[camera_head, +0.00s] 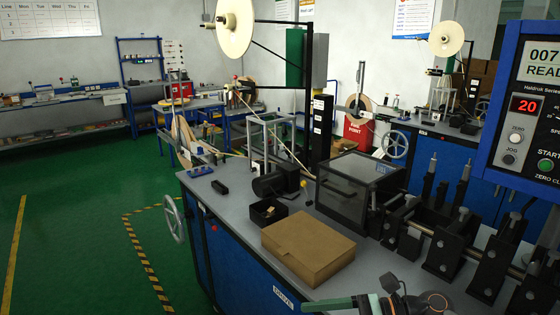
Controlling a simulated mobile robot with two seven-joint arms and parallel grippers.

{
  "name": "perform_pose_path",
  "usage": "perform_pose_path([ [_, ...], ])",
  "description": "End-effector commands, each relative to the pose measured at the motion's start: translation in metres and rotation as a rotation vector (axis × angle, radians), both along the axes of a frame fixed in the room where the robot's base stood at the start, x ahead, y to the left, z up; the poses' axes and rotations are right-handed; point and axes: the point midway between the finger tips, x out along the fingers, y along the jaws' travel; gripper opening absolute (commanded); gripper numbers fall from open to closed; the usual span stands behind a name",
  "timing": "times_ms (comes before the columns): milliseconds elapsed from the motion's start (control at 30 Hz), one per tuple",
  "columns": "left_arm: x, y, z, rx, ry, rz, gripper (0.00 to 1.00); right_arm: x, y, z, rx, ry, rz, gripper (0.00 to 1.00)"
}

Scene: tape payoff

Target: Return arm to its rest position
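No gripper of mine can be made out for certain in the head view. At the bottom edge, a teal and dark grey item (345,302) with a rounded dark part and orange bits reaches over the near end of the workbench (232,209). It is cut off by the frame, and I cannot tell whether it is a tool or part of an arm. No arm comes in from the left. A large cream tape reel (235,27) hangs on a black post above the bench. Tape runs from the reel area down toward the bench top.
A closed brown cardboard box (308,249) lies on the bench. Behind it are a small black bin (268,213) and a dark clear-lidded box (349,190). Black clamp fixtures (446,242) and a blue control panel (525,105) fill the right. Green floor is open at left.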

Motion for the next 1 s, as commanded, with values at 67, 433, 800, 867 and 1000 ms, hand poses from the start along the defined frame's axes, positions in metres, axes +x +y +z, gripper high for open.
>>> perform_pose_path([
  [67,0.000,0.000,0.002,0.000,0.001,0.000,0.00,-0.005,0.017,0.003,0.210,0.226,-0.122,0.83],
  [433,-0.002,0.000,0.005,0.000,0.004,0.000,0.00,-0.004,-0.032,-0.067,1.127,1.431,-0.730,0.83],
  [800,-0.002,0.000,0.008,0.000,0.005,0.000,0.00,-0.138,-0.095,-0.235,-1.693,-2.078,1.140,0.83],
  [867,-0.002,0.000,0.008,0.000,0.005,0.000,0.00,-0.155,-0.097,-0.246,-1.639,-1.989,1.105,0.83],
  [1000,-0.002,0.000,0.009,0.000,0.005,0.000,0.00,-0.177,-0.098,-0.259,-1.574,-1.881,1.064,0.83],
])
